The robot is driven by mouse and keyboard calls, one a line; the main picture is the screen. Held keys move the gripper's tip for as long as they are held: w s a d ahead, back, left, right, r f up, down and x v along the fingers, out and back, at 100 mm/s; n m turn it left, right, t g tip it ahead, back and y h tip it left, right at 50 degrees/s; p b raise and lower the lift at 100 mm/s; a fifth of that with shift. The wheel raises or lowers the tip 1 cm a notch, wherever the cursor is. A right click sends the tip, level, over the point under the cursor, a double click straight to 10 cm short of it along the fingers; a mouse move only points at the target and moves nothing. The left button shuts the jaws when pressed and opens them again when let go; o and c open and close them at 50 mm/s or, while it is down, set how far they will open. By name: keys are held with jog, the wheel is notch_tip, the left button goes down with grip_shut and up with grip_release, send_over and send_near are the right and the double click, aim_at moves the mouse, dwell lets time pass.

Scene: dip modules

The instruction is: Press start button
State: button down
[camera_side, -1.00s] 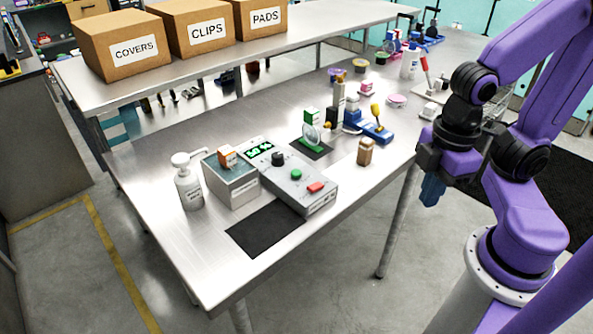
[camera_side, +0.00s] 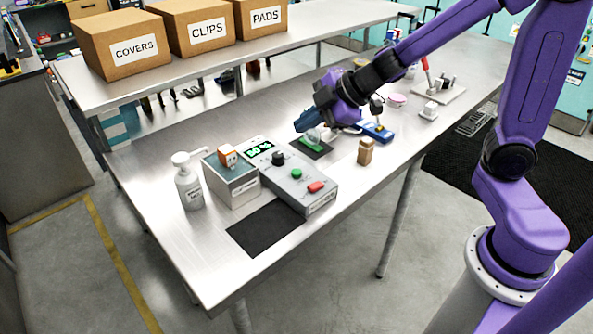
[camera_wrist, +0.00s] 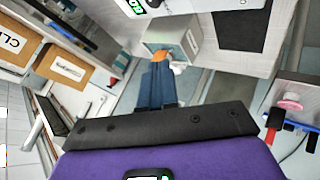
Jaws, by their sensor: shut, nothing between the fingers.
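The grey control box (camera_side: 290,178) sits on the metal table. It has a green button (camera_side: 296,174), a red button (camera_side: 316,187), a black knob (camera_side: 278,158) and a lit green display (camera_side: 257,147). No label reading "start" is legible. My gripper (camera_side: 299,124) is shut and empty, in the air behind and to the right of the box, above the small green-based part (camera_side: 311,141). In the wrist view my shut blue fingers (camera_wrist: 158,66) point toward the grey bin, and part of the control box (camera_wrist: 175,6) shows at the top edge.
A grey bin (camera_side: 232,184) with an orange-and-white item stands left of the box, beside a white pump bottle (camera_side: 188,182). A black mat (camera_side: 265,229) lies in front. A brown block (camera_side: 365,151) and a blue tool (camera_side: 376,131) are to the right.

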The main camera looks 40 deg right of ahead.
aim_at(301, 172)
jog(key=shift+w+d+f+n+g+y, duration=0.15)
jog(key=shift+w+f+n+g+y, duration=0.45)
jog(key=shift+w+n, duration=0.35)
jog(key=shift+f, duration=0.1)
jog(key=shift+f, duration=4.25)
jog(key=shift+f, duration=0.2)
jog(key=shift+f, duration=0.25)
jog(key=shift+f, duration=0.45)
jog(key=shift+r, duration=0.9)
